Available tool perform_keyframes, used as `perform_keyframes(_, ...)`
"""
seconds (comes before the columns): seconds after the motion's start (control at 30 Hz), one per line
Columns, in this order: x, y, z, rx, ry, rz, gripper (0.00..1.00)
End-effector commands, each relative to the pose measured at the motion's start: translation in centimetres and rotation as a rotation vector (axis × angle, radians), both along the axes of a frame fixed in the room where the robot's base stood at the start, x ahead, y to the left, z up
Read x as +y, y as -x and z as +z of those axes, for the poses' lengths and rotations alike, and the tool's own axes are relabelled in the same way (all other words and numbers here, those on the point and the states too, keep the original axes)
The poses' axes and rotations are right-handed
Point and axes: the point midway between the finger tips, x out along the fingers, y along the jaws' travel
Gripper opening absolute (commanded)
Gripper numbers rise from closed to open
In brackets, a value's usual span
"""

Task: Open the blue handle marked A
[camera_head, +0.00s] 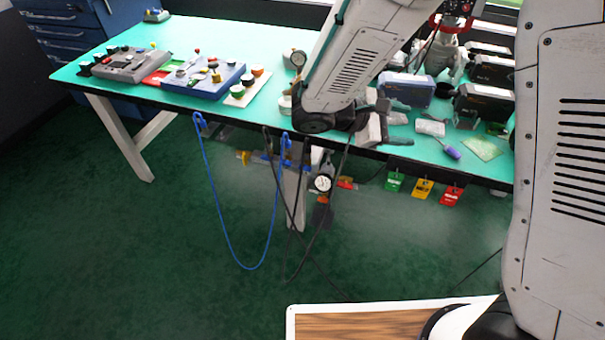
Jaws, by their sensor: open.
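I cannot make out a blue handle marked A with any certainty. A small blue piece (262,160) shows under the front edge of the table, right of a yellow knob (243,157), but it is too small to read a marking. My arm (352,65) comes down from the top of the view to a dark joint (325,122) at the table's front edge. My gripper's fingers do not show clearly, and the arm covers part of the table behind it.
The green table (300,36) carries a blue box with knobs (205,79), a grey control box (119,65) and several device housings (406,90). A blue hose (218,207) and black cables hang below the front edge, near a round gauge (322,182). Colored tags (423,188) hang at right.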

Motion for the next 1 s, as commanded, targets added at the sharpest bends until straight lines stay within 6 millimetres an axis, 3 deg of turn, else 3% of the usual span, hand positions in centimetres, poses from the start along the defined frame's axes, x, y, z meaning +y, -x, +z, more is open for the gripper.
perform_keyframes(0.1,4.3,-2.6,-4.3,0.057,0.146,0.198,0.58)
perform_keyframes(0.23,9.3,-4.5,-9.3,0.1,0.29,0.419,0.58)
perform_keyframes(0.37,14.4,-5.1,-15.0,0.133,0.421,0.643,0.58)
perform_keyframes(0.5,19.0,-4.4,-20.8,0.158,0.529,0.857,0.58)
perform_keyframes(0.7,22.5,-2.8,-26.2,0.174,0.612,1.041,0.58)
perform_keyframes(0.87,23.0,-3.0,-27.4,0.176,0.628,1.085,0.58)
perform_keyframes(1.0,22.3,-4.8,-27.3,0.175,0.627,1.081,0.58)
